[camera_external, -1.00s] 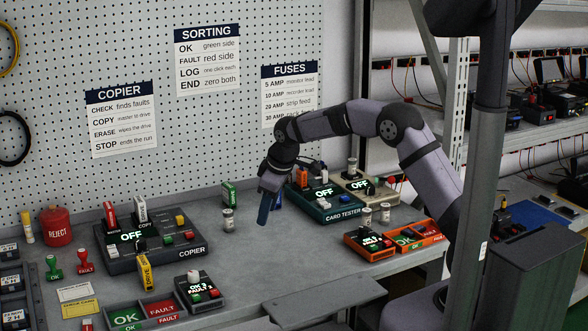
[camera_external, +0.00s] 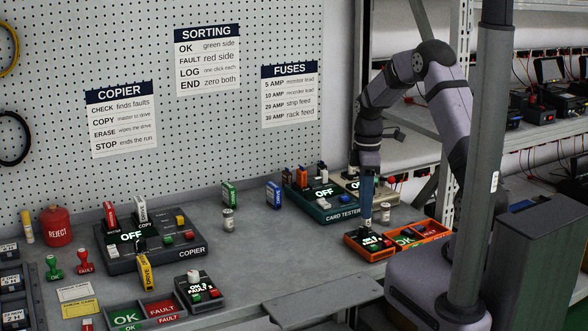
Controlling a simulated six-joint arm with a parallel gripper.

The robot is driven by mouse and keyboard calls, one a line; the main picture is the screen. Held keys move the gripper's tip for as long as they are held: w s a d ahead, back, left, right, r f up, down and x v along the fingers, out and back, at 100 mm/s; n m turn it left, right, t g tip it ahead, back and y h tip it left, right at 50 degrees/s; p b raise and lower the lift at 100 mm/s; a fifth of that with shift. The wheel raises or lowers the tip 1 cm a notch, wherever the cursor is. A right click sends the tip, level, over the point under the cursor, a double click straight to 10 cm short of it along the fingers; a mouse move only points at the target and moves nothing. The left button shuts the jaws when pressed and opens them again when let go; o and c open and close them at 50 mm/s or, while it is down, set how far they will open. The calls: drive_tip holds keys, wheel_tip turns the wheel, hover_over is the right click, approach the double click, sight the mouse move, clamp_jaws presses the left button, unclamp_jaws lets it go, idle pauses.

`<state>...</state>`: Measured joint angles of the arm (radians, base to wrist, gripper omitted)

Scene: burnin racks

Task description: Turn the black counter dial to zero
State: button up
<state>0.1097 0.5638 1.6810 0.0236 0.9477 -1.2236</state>
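The black counter (camera_external: 200,293) stands on the bench at the front, left of the middle. It has a pale dial (camera_external: 193,276) on top, a lit OK/FAULT display, and a green and a red button. Its digits are too small to read surely. A second counter, in an orange-edged case (camera_external: 369,250), stands at the right. My gripper (camera_external: 367,226) points straight down over this orange counter, well away from the black one. Its fingertips are at or just above the orange counter's top, hiding its dial. I cannot tell whether they touch or how far apart they are.
The copier (camera_external: 185,253) stands behind the black counter, and an OK/FAULT tray (camera_external: 147,311) is to its left. The card tester (camera_external: 338,214) and small jars (camera_external: 385,212) are near my gripper. An orange tray (camera_external: 436,235) adjoins the orange counter. The bench's middle is mostly clear.

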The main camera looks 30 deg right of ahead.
sight(364, 227)
drive_tip(key=shift+s+a+f+p, duration=0.1)
drive_tip(key=shift+f+p, duration=0.35)
drive_tip(key=shift+f, duration=1)
drive_tip(key=shift+s+f+p, duration=0.1)
drive_tip(key=shift+f+p, duration=0.3)
drive_tip(key=shift+f, duration=1)
drive_tip(key=shift+c, duration=0.2)
clamp_jaws()
